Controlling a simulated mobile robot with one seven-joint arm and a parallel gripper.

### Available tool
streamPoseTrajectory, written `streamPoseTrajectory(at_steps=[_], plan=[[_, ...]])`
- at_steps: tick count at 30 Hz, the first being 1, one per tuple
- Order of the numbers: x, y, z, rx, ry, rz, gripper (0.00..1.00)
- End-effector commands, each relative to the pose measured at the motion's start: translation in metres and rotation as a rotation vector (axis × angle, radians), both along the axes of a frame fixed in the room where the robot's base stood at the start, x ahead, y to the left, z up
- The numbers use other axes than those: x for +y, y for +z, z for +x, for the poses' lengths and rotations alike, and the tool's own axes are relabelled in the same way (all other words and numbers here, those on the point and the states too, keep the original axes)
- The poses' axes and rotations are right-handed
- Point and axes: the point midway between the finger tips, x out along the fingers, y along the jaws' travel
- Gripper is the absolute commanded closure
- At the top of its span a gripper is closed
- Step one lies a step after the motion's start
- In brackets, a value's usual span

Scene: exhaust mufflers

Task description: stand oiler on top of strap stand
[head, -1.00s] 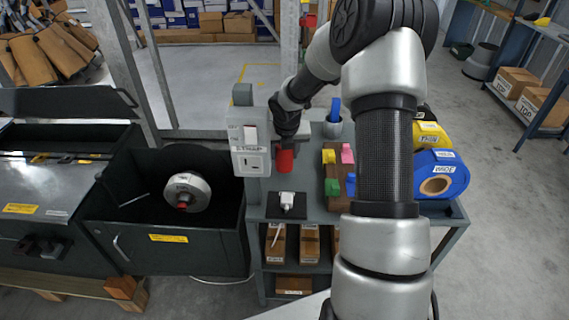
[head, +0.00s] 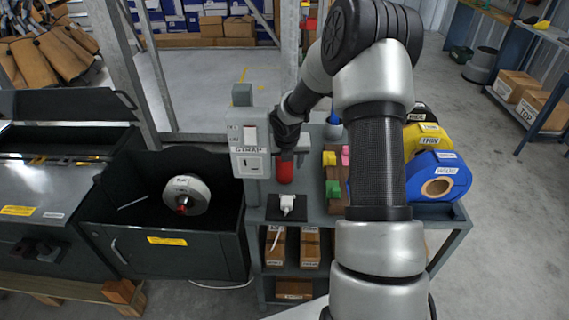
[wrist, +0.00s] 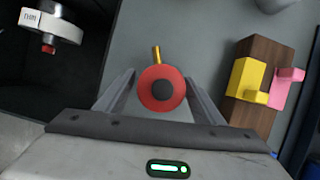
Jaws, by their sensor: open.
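The oiler is a red round can with a dark centre and a brass spout, seen from above in the wrist view (wrist: 148,99). In the head view the red oiler (head: 285,173) appears upright on the grey cart top, right beside the grey box stand labelled STRAP (head: 249,165). My gripper (wrist: 161,92) is open, with one finger on each side of the oiler; I cannot tell whether either touches it. In the head view my gripper (head: 292,152) is just above and behind the oiler, partly hidden by my wrist.
A white device on a black pad (head: 272,214) lies in front of the oiler. A brown board with coloured blocks (wrist: 246,106) is to the right. Blue and yellow rolls (head: 452,173) sit at the cart's right end. An open black bin (head: 120,215) with a reel stands left.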

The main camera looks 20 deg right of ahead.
Motion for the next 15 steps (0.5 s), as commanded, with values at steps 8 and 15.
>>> streamPoseTrajectory(at_steps=[8,15], plan=[[0.003,0.041,-0.013,-0.003,-0.002,0.000,0.38],[0.007,0.067,-0.026,-0.001,-0.001,0.000,0.38]])
